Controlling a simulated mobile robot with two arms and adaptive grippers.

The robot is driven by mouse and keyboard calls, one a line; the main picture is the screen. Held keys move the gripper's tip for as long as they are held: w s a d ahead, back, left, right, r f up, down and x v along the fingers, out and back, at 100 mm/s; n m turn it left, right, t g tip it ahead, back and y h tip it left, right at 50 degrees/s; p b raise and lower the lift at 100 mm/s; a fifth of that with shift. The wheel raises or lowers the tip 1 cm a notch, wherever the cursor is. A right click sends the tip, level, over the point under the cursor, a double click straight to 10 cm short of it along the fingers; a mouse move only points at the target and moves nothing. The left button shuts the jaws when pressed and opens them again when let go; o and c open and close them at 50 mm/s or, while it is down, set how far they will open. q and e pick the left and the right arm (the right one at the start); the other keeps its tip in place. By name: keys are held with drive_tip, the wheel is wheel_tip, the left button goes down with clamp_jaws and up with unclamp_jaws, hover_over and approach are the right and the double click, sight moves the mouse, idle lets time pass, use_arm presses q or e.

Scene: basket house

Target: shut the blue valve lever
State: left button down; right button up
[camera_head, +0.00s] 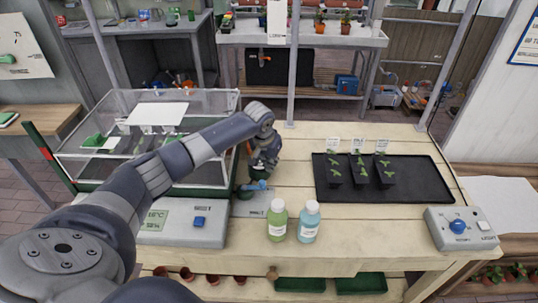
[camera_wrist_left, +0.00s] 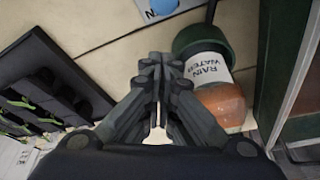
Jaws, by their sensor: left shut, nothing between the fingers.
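The blue valve lever (camera_head: 256,186) sits on a small grey base plate (camera_head: 256,207) near the front of the wooden table, left of two bottles. My left gripper (camera_head: 260,172) points down just above and behind the lever. I cannot tell whether it touches the lever. In the left wrist view my left gripper's fingers (camera_wrist_left: 158,68) are together, with nothing held between them. A blue part (camera_wrist_left: 162,6) is cut off at the top edge. The right gripper is out of view.
A green bottle (camera_head: 278,221) and a blue bottle (camera_head: 308,222) stand close right of the lever. A black tray (camera_head: 419,172) holds seedlings. A glass case (camera_head: 90,160) with a grey control box (camera_head: 180,232) is left.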

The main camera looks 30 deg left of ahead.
use_arm(q)
drive_tip(key=shift+x, duration=0.75)
drive_tip(key=shift+s+f+p, duration=0.1)
drive_tip(key=shift+f+p, duration=0.05)
drive_tip(key=shift+p, duration=0.2)
drive_tip(key=shift+s+d+r+p, duration=0.1)
drive_tip(key=shift+s+r+p, duration=0.1)
drive_tip(key=shift+s+p, duration=0.5)
drive_tip(key=shift+s+d+r+p, duration=0.15)
drive_tip(key=shift+s+p, duration=0.1)
drive_tip(key=shift+s, duration=0.85)
drive_tip(key=shift+f, duration=0.1)
